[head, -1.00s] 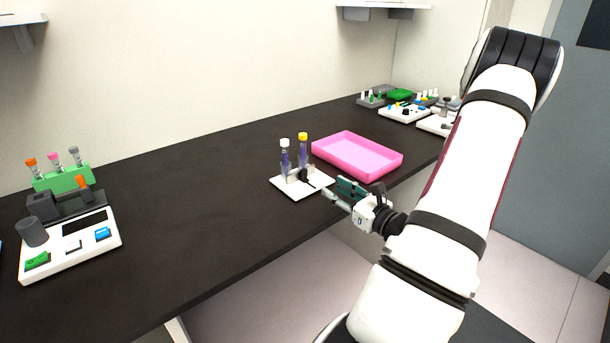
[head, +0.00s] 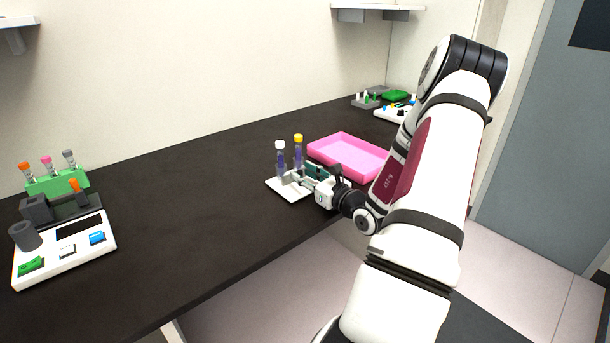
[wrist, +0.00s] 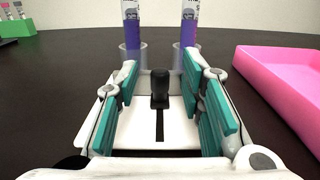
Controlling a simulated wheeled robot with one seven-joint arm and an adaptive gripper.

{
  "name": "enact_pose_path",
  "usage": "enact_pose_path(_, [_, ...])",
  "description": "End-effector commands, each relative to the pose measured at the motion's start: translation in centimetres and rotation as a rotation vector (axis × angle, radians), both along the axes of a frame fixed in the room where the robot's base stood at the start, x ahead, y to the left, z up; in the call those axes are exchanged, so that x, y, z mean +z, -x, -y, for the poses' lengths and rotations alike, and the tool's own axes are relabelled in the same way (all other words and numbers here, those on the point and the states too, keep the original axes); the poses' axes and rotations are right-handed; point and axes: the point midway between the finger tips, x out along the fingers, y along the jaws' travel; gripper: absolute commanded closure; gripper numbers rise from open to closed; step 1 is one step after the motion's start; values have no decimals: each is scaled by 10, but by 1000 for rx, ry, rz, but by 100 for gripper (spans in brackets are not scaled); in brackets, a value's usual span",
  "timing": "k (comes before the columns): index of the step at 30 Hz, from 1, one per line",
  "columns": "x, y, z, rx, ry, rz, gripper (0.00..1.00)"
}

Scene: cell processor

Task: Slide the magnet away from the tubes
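Two tubes of purple liquid, one white-capped (head: 281,158) and one yellow-capped (head: 298,151), stand upright in clear holders on a white base (head: 284,190). The wrist view shows the left tube (wrist: 130,40) and right tube (wrist: 189,38) with their tops cut off. The magnet's black knob (wrist: 160,86) stands close in front of the tubes, at the far end of a dark straight slot in the base. My gripper (wrist: 160,98) is open, its teal-padded fingers on either side of the knob with gaps showing. In the head view my gripper (head: 308,174) reaches over the base and hides the knob.
A pink tray (head: 350,155) sits just right of the base. A white device (head: 65,250) and a green rack (head: 57,182) with capped tubes stand at the left. Small racks and devices (head: 385,100) stand at the back right. The dark counter (head: 180,210) is clear between.

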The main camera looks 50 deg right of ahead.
Motion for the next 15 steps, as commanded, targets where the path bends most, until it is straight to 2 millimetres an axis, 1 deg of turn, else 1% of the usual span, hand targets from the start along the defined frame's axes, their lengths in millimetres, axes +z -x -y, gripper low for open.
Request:
enact_pose_path(1, [0, 0, 0, 0, 0, 0, 67])
enact_pose_path(2, [0, 0, 0, 0, 0, 0, 74])
enact_pose_path(3, [0, 0, 0, 0, 0, 0, 83])
enact_pose_path(5, [0, 0, 0, 0, 0, 0, 96])
enact_pose_path(6, [0, 0, 0, 0, 0, 0, 100])
enact_pose_path(12, [0, 1, 0, 0, 0, 0, 100])
enact_pose_path(15, [0, 8, -1, 0, 0, -1, 100])
